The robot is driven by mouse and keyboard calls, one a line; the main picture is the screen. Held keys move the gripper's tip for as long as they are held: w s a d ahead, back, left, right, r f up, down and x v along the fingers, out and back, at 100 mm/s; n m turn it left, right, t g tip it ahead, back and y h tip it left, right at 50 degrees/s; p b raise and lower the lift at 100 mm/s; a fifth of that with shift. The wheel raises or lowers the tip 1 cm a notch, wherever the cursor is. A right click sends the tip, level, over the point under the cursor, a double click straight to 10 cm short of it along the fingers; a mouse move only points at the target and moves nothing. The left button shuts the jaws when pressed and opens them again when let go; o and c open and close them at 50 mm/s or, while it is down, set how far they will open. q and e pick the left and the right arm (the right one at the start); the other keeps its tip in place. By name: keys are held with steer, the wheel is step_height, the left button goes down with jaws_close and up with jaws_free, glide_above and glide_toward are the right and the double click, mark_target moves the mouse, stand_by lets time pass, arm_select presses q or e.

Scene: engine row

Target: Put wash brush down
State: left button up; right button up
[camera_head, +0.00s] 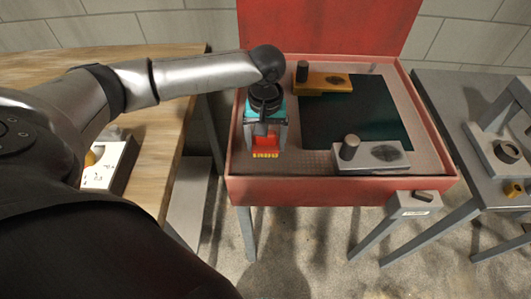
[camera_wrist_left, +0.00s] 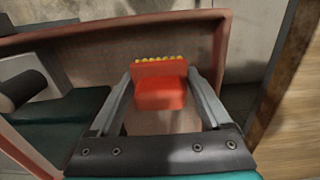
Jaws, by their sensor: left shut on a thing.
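The wash brush (camera_head: 265,145) has a red block body with yellow bristles. My left gripper (camera_head: 265,132) is shut on it over the left part of the open red washer tub (camera_head: 340,190), with the bristles toward the tub's front wall. In the left wrist view the brush (camera_wrist_left: 160,92) sits between the two grey fingers of the gripper (camera_wrist_left: 162,80). I cannot tell whether the brush touches the tub floor. My right gripper is not in view.
A grey block with a peg (camera_head: 385,158) and a yellow block with a peg (camera_head: 325,82) stand in the tub beside a dark green panel (camera_head: 350,115). The red lid (camera_head: 320,25) stands open behind. A wooden bench (camera_head: 165,130) is left, a grey table (camera_head: 455,95) right.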

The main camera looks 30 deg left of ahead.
mark_target(265, 162)
arm_select(q)
step_height(265, 162, down, 5)
steer(key=shift+r+b, duration=0.1)
steer(key=shift+b, duration=0.4)
steer(key=o, duration=1)
step_height(265, 162, up, 12)
steer(key=shift+r+p, duration=0.1)
steer(key=shift+p, duration=1.15)
